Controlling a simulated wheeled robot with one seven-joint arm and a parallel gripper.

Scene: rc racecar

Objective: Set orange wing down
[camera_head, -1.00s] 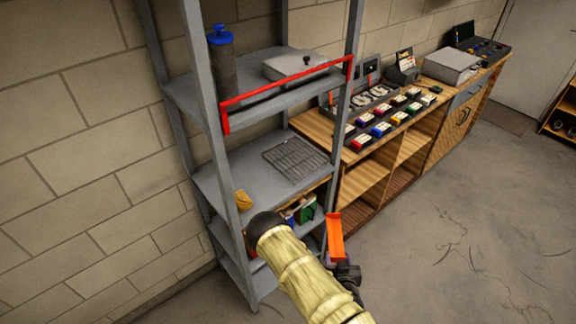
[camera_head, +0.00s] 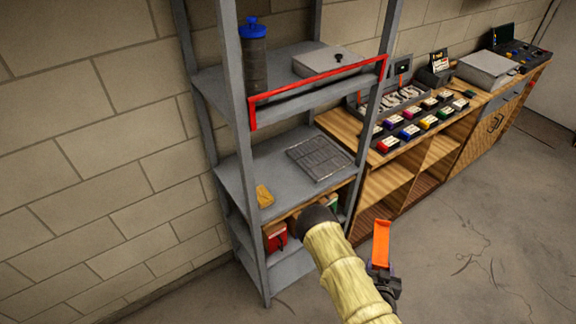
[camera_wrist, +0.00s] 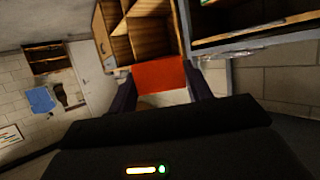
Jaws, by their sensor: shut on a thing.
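The orange wing (camera_head: 381,243) is a flat orange piece held upright in the head view, in front of the wooden bench. My gripper (camera_head: 382,274) is shut on its lower end and holds it in the air, to the right of the grey shelf rack. In the wrist view the orange wing (camera_wrist: 160,74) spans between the two dark fingers of my gripper (camera_wrist: 165,92). Its gripped edge is partly hidden by the fingers in the head view.
The grey shelf rack (camera_head: 235,185) holds a dark grid tray (camera_head: 320,158), a yellow item (camera_head: 264,196) and a blue-capped bottle (camera_head: 254,60). A red rail (camera_head: 320,79) runs along its upper shelf. The wooden bench (camera_head: 395,186) carries several coloured boxes. Open floor lies at right.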

